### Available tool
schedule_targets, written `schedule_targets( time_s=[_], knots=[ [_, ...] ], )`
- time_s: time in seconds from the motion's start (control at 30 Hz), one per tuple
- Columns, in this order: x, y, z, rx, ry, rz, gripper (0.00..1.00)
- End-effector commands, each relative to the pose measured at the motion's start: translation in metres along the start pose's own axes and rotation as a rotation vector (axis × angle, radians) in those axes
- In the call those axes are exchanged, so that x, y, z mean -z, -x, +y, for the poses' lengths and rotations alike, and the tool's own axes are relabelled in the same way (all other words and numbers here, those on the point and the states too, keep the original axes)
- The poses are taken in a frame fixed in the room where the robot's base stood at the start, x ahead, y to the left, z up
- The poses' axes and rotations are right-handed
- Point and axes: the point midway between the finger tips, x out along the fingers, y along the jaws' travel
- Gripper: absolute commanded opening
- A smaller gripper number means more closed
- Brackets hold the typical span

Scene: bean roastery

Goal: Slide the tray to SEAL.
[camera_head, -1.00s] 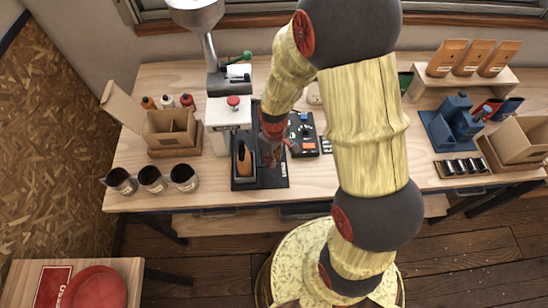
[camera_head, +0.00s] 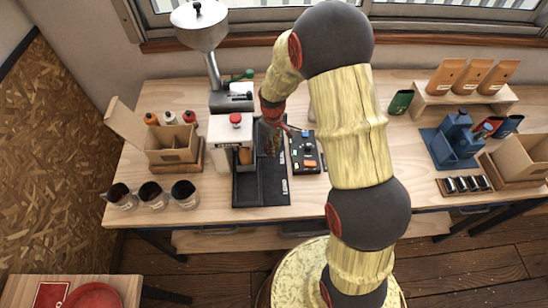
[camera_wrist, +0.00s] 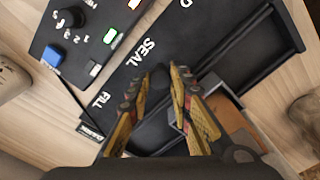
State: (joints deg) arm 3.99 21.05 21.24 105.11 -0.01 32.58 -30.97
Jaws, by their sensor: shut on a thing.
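The tray (camera_wrist: 228,93) has a grey rim and holds a brown bag (camera_wrist: 232,125). In the head view the bag (camera_head: 245,155) stands partly hidden under the white-topped machine (camera_head: 231,132). My gripper (camera_wrist: 164,76) is shut on a small dark knob (camera_wrist: 159,82) beside the SEAL label. The gripper (camera_head: 272,140) is small and dark in the head view. How exactly the tray lines up with SEAL is hard to tell.
A control panel (camera_head: 306,158) with coloured buttons lies close to the right of the track. Right are a blue stand (camera_head: 452,145) and several pouches (camera_head: 471,77).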

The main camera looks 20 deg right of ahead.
Motion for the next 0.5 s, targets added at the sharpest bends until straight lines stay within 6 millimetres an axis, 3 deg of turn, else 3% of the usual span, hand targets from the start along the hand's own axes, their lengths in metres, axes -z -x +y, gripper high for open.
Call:
schedule_targets(
  time_s=[0.47, 0.5],
  knots=[
    [0.0088, 0.0001, 0.0083, 0.0, 0.0, 0.001, 0.0],
    [0.0087, 0.0001, 0.0082, 0.0, 0.0, 0.001, 0.23]
  ],
)
